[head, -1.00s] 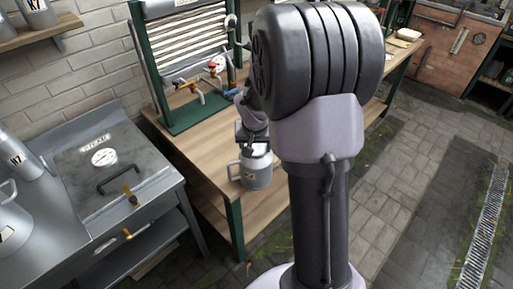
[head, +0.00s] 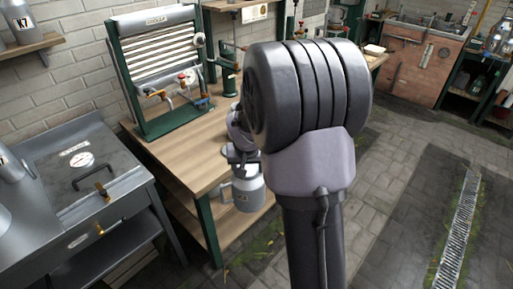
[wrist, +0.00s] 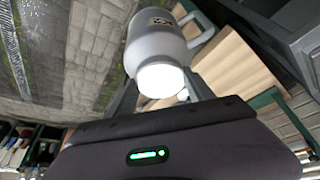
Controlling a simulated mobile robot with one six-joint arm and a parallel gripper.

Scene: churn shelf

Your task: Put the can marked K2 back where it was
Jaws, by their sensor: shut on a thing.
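A grey metal can (head: 247,193) with a side handle and a small label hangs upright from my gripper (head: 243,160). The label is too small to read in the head view. In the wrist view the same can (wrist: 157,42) sits between the two fingers of my gripper (wrist: 160,85), its bright round top toward the camera. The jaws are shut on its upper part. In the head view it shows against the front side of the wooden bench (head: 180,150), and I see no support under it. My arm hides part of the bench.
A wall shelf (head: 35,45) at top left holds a can marked K7 (head: 22,30). A steel steamer cabinet (head: 125,190) stands at left, with another can (head: 8,165) at the picture's edge. A green-framed cooler (head: 150,70) stands on the bench. Paved floor (head: 400,190) at right is clear.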

